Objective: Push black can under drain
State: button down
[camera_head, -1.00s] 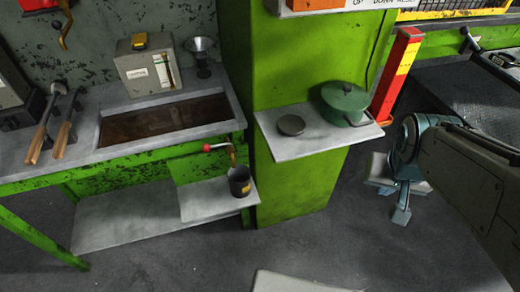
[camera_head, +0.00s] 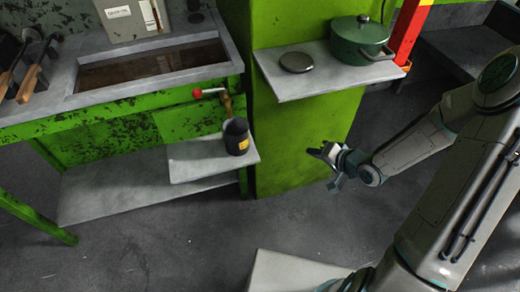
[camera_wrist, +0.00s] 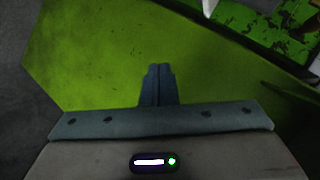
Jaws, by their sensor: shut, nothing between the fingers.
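The black can (camera_head: 236,136) stands upright on a small grey shelf (camera_head: 190,166) in the head view. It has a yellow label low on its side. The drain (camera_head: 227,103) is a brass spout with a red-knobbed lever (camera_head: 204,93), just above the can and slightly left of its middle. My gripper (camera_head: 326,156) is right of the can and apart from it, in front of the green column. In the wrist view the fingers (camera_wrist: 157,72) are together and empty, with the green column beyond. The can is not recognisable there.
A shelf on the green column (camera_head: 300,184) overhangs the space above my gripper, holding a green pot (camera_head: 358,42) and a round grey lid-like disc (camera_head: 297,62). A sink bench (camera_head: 150,84) stands at left. The floor before the can's shelf is clear.

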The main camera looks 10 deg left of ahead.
jog(key=a+m+t+y+b, duration=0.1)
jog(key=a+m+y+b, duration=0.2)
jog(key=a, duration=1.4)
jog(key=y+b, duration=0.2)
jog(key=y, duration=0.1)
jog(key=shift+w+a+f+y, duration=0.2)
jog(key=shift+a+f+y, duration=0.15)
jog(key=shift+a+y, duration=0.05)
